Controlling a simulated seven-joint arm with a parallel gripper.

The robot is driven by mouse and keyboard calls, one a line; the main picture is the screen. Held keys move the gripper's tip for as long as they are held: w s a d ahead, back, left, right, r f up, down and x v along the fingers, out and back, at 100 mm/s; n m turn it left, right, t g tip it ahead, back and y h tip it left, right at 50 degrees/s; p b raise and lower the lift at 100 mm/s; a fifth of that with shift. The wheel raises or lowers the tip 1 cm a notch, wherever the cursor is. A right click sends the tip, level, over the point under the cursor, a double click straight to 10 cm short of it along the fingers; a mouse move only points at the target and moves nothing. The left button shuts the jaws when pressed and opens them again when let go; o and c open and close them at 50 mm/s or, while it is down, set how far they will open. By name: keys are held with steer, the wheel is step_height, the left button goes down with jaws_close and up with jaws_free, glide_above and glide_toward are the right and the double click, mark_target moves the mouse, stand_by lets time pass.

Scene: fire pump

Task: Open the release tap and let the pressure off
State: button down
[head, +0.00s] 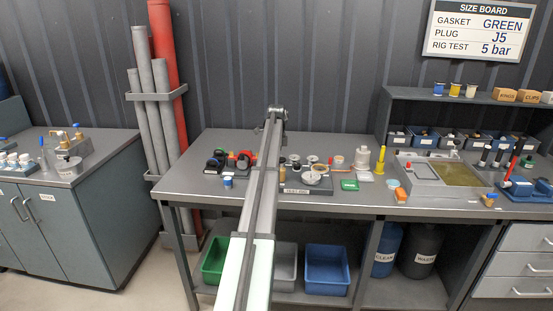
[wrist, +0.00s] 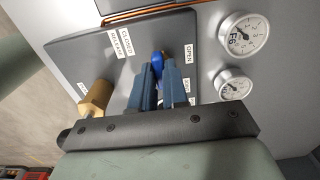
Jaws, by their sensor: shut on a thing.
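In the wrist view, my gripper (wrist: 158,76) has its two blue fingers closed around a blue tap handle (wrist: 158,58) on a dark grey panel (wrist: 75,55). Only the handle's rounded blue end shows above and between the fingertips; the rest is hidden. A label reading CLOSED and RELEASE (wrist: 121,43) is left of the fingers, and an OPEN label (wrist: 187,54) is right of them. The handle's end lies between these labels. Two white dial gauges, a larger (wrist: 242,37) and a smaller (wrist: 235,84), sit to the right. I cannot read their needles surely.
A brass fitting (wrist: 97,98) stands left of my fingers. In the head view, my arm crosses the bench (head: 185,187), hiding part of it. A board labelled TEST RIG (head: 305,191) and several small parts lie right of the arm. Grey and red pipes (head: 170,60) stand left.

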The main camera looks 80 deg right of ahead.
steer(key=shift+n, duration=0.3)
steer(key=n, duration=1.7)
steer(key=shift+n, duration=0.3)
stand_by(0.4)
steer(key=c, duration=1.1)
jaws_free()
steer(key=shift+c, duration=0.2)
